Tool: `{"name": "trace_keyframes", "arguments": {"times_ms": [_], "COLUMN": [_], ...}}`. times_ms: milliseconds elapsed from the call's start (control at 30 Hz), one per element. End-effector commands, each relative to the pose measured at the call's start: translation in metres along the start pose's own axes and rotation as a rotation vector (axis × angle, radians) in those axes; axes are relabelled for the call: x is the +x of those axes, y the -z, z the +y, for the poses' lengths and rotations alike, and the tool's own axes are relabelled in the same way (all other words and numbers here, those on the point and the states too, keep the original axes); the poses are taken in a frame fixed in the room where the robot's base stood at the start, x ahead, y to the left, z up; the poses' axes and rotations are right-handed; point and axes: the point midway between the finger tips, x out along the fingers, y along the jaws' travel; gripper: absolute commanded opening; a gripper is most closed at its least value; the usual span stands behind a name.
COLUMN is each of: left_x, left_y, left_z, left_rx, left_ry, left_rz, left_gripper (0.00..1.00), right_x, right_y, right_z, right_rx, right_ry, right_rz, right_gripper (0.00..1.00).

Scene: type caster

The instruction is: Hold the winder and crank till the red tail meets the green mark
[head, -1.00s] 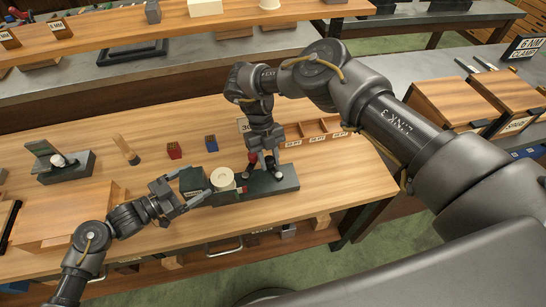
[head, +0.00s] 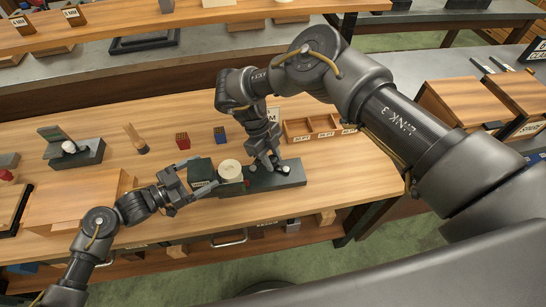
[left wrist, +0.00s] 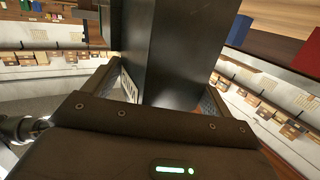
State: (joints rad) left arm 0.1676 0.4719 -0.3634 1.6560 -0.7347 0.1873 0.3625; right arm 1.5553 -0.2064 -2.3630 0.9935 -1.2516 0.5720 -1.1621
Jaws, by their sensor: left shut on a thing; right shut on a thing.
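The winder has a long dark base (head: 292,178), a cream spool (head: 230,170) and a dark block (head: 202,171) at its left end. My left gripper (head: 193,181) is shut on that block; the left wrist view shows the dark block (left wrist: 172,55) between its fingers. A small red piece (head: 247,182), perhaps the tail, shows beside the spool's right edge. My right gripper (head: 266,166) is shut low over the base, right of the spool; its fingers hide what it grips, apparently the crank. I cannot make out a green mark.
Red (head: 183,141) and blue (head: 220,134) blocks lie behind the winder. A compartment tray (head: 315,128) is behind right. Bare bench lies in front.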

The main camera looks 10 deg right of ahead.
Motion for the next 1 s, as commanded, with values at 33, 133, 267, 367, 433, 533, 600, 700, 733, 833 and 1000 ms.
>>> {"name": "trace_keyframes", "arguments": {"times_ms": [33, 133, 267, 367, 433, 533, 600, 700, 733, 833, 1000], "left_x": [0.001, 0.001, 0.000, 0.000, 0.000, 0.000, 0.000, 0.000, 0.000, 0.000, 0.000], "left_y": [0.000, 0.000, 0.000, 0.001, 0.001, 0.001, 0.001, 0.001, 0.001, 0.001, 0.001], "left_z": [-0.001, -0.001, -0.001, -0.001, -0.001, -0.001, -0.001, -0.001, -0.001, -0.001, -0.001], "left_rx": [0.002, 0.002, 0.002, 0.002, 0.002, 0.002, 0.002, 0.002, 0.002, 0.002, 0.002], "left_ry": [0.002, 0.002, 0.002, 0.002, 0.002, 0.002, 0.002, 0.002, 0.002, 0.001, 0.001], "left_rz": [0.001, 0.001, 0.001, 0.001, 0.001, 0.001, 0.001, 0.001, 0.001, 0.001, 0.001], "left_gripper": [0.61, 0.61, 0.61, 0.61, 0.61, 0.61, 0.61, 0.61, 0.61, 0.61, 0.61], "right_x": [0.001, 0.001, 0.001, 0.001, 0.001, 0.001, 0.001, 0.000, 0.000, -0.001, -0.017], "right_y": [0.000, 0.000, 0.000, -0.001, -0.001, 0.000, 0.000, 0.000, 0.000, 0.000, -0.001], "right_z": [0.003, 0.003, 0.003, 0.003, 0.003, 0.002, 0.002, 0.001, 0.001, 0.001, 0.000], "right_rx": [-0.007, -0.009, -0.009, -0.008, -0.008, -0.007, -0.006, -0.005, -0.005, -0.004, -0.004], "right_ry": [-0.004, -0.003, -0.003, -0.004, -0.004, -0.002, -0.002, -0.001, -0.001, 0.000, 0.003], "right_rz": [0.001, 0.001, 0.001, 0.001, 0.001, 0.000, 0.000, 0.000, 0.000, 0.000, -0.004], "right_gripper": [0.07, 0.07, 0.07, 0.07, 0.36, 0.49, 0.52, 0.52, 0.52, 0.52, 0.52]}}
